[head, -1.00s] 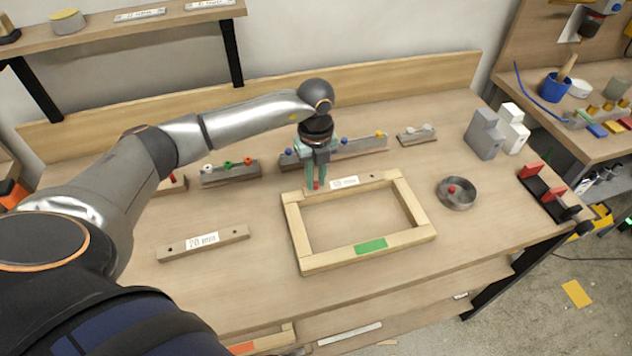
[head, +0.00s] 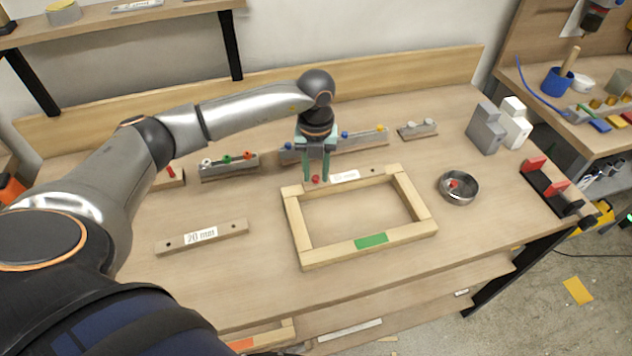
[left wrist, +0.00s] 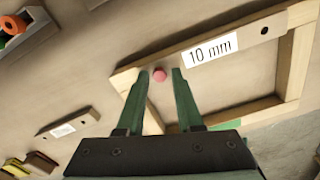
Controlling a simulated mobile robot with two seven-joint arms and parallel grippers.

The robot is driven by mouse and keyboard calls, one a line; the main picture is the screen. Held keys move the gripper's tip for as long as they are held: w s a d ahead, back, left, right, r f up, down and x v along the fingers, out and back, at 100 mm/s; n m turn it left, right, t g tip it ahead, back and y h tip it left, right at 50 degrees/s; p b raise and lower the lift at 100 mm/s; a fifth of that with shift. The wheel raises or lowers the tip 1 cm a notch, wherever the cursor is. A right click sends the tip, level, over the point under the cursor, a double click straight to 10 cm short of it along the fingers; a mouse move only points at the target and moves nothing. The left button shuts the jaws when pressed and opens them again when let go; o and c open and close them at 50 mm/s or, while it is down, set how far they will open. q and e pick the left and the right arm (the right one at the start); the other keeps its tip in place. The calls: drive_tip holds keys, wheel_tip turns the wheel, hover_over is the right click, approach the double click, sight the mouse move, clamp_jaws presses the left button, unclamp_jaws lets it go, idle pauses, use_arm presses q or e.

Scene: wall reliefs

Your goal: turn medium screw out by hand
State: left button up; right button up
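A wooden frame (head: 370,240) lies on the workbench, with a green label on its near bar. A screw with a round red head (head: 316,179) sits in the left part of its far bar, beside the white "10 mm" label (head: 344,176). In the left wrist view the screw head (left wrist: 159,75) looks pink and lies between my fingertips, with a gap on each side. My left gripper (head: 316,181) is open, pointing down around the screw head; its green fingers also show in the wrist view (left wrist: 160,76). How far the screw stands out is unclear. My right gripper is out of view.
A round metal bowl (head: 459,188) holding a red piece stands right of the frame. A "20 mm" bar (head: 202,236) lies to the left. Racks with coloured pieces (head: 230,166) stand behind. Grey and white blocks (head: 485,128) stand at the back right. The front left bench is clear.

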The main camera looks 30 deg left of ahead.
use_arm(q)
drive_tip(key=m+b, duration=0.1)
drive_tip(key=m, duration=0.3)
drive_tip(key=shift+f, duration=0.1)
drive_tip(key=m, duration=0.2)
drive_tip(key=shift+m+b, duration=0.3)
drive_tip(key=shift+b, duration=0.05)
drive_tip(key=m+b, duration=0.1)
drive_tip(key=m, duration=0.1)
drive_tip(key=shift+m, duration=0.3)
drive_tip(key=m, duration=0.3)
drive_tip(key=shift+b, duration=0.35)
drive_tip(key=m+b, duration=0.1)
drive_tip(key=m, duration=0.2)
drive_tip(key=shift+m, duration=1.5)
drive_tip(key=shift+c, duration=0.3)
